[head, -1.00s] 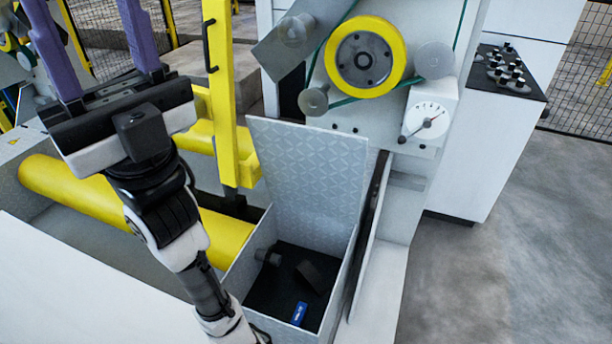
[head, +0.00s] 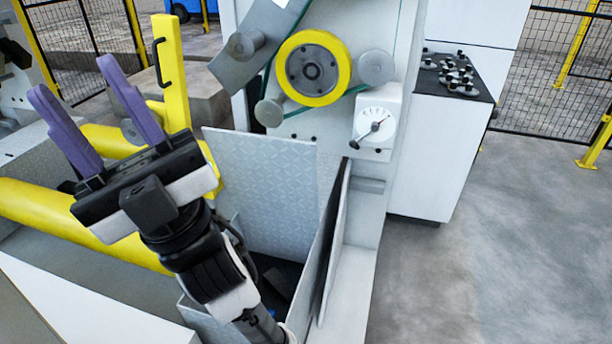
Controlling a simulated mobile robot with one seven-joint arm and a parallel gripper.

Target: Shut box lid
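The box (head: 312,268) is a grey metal box at the lower middle of the head view. Its patterned lid (head: 262,190) stands upright at the back, so the box is open. My arm covers much of the box opening; a dark interior and a bit of a blue item (head: 268,294) show past it. My gripper (head: 88,118) is to the left of the lid, with its two purple fingers pointing up and spread apart. Nothing is between the fingers. The gripper is apart from the lid.
A yellow post with a black handle (head: 172,75) and yellow rollers (head: 70,215) stand behind and left of my gripper. A machine with a yellow-rimmed wheel (head: 312,68) and a dial (head: 374,126) rises behind the box. Open floor (head: 500,230) lies at the right.

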